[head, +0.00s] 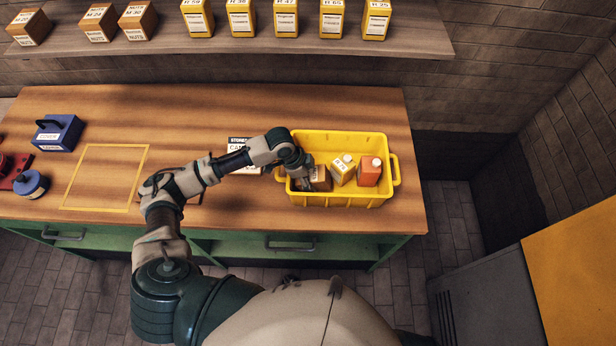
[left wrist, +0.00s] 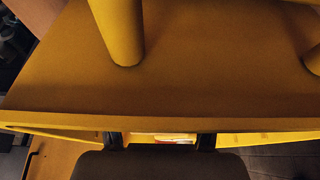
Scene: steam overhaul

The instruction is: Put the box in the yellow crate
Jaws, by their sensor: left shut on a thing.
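The yellow crate (head: 345,200) stands at the right end of the workbench. My left gripper (head: 308,179) reaches over its left side and points down inside. It is shut on a small brown box (head: 321,180), which is inside the crate's outline at the left. I cannot tell whether the box touches the crate floor. In the left wrist view, a yellow surface fills most of the picture. Both fingers of the left gripper (left wrist: 160,142) show at the bottom, with a sliver of white and red between them. My right gripper is not in view.
A yellow carton (head: 343,168) and an orange-red container (head: 369,171) stand in the crate. A blue case (head: 58,134) sits at the bench's left, near a yellow outlined square (head: 106,177). A shelf (head: 300,42) with boxes runs above. A white card (head: 243,165) lies behind my arm.

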